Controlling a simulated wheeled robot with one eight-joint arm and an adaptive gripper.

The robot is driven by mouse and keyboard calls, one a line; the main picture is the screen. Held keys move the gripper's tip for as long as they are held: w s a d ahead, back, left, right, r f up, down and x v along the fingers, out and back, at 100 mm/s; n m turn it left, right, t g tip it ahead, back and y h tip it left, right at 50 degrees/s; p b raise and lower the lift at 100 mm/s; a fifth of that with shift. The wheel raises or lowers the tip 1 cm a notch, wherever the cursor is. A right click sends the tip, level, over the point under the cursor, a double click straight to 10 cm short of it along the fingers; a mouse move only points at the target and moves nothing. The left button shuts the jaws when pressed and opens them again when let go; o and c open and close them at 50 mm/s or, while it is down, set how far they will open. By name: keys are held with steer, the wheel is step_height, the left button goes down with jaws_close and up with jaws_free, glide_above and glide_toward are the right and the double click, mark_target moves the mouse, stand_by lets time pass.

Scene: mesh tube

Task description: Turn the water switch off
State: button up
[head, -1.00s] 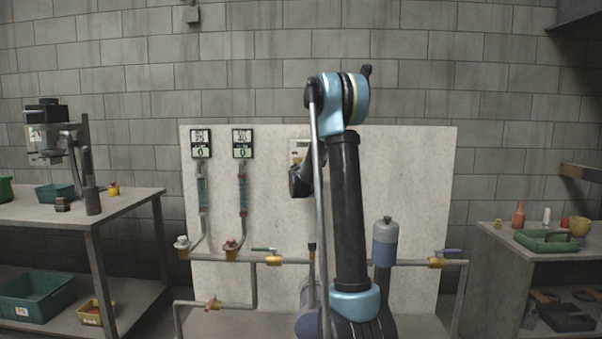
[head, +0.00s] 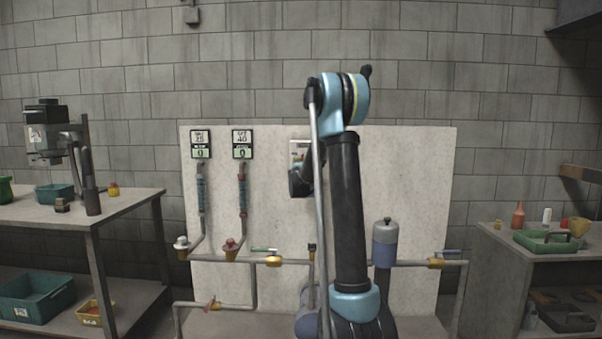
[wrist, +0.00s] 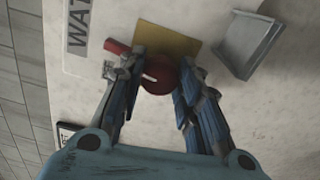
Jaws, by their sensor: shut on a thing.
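The water switch is a round red knob (wrist: 158,76) with a white mark, in front of a yellow plate (wrist: 168,38) in the wrist view. A sign (wrist: 78,24) with the letters "WAT" is beside it. My gripper (wrist: 164,62) has one finger on each side of the knob and is shut on it. A grey flap or cover (wrist: 248,42) stands to the right of the plate. In the head view the switch panel (head: 299,148) shows only in part behind my arm, and the knob is hidden.
A pale board (head: 410,180) carries pipes with valves and two displays (head: 200,144) (head: 242,144), both reading 0. A workbench (head: 60,215) stands left and another (head: 510,240) right. A grey cylinder (head: 385,245) stands right of my arm.

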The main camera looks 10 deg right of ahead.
steer(key=shift+s+d+n, duration=0.1)
steer(key=shift+d+n, duration=0.05)
steer(key=shift+n, duration=1.65)
steer(key=o, duration=1)
steer(key=shift+f, duration=0.1)
steer(key=shift+o, duration=0.2)
steer(key=s+a, duration=0.2)
steer(key=s, duration=0.9)
steer(key=shift+s+a, duration=0.15)
steer(key=shift+s, duration=0.1)
